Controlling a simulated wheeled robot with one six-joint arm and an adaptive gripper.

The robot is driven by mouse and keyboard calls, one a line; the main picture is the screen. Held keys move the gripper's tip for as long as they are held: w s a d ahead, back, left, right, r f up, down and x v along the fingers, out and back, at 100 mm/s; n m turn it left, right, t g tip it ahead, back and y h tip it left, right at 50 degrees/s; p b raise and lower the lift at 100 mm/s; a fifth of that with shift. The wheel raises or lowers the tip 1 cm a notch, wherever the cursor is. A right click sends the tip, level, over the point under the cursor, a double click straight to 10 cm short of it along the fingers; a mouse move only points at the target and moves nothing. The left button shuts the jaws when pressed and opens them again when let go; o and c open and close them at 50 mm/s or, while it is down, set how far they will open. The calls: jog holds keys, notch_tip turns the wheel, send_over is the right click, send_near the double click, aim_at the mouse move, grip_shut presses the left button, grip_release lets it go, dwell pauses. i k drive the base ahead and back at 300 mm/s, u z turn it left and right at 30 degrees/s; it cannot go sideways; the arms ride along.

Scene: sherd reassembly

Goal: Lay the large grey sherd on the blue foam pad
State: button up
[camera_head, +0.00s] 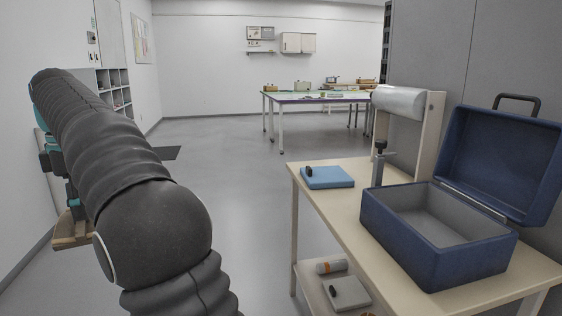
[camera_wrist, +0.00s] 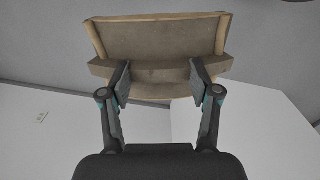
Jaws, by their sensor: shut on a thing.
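My gripper (camera_wrist: 160,76) is shut on the large grey sherd (camera_wrist: 160,40), a broad grey-brown piece with tan edges and a thick ridge between the fingers. In the head view, part of the sherd (camera_head: 72,234) shows low at the left, below my gripper (camera_head: 68,208); my dark arm hides some of this area. The blue foam pad (camera_head: 335,178) lies flat on the far left corner of the wooden table at the right, well apart from the sherd. A small dark brown piece (camera_head: 308,171) is at the pad's left back edge.
An open blue case (camera_head: 430,245) stands on the table (camera_head: 335,215), right of the pad. A post clamp (camera_head: 378,165) and a roll holder (camera_head: 405,105) stand behind. The middle floor is clear.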

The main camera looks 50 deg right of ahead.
aim_at(329, 173)
jog(key=z, duration=0.8)
jog(key=i, duration=0.9)
jog(key=z, duration=1.3)
jog(key=i, duration=0.35)
jog(key=z, duration=0.25)
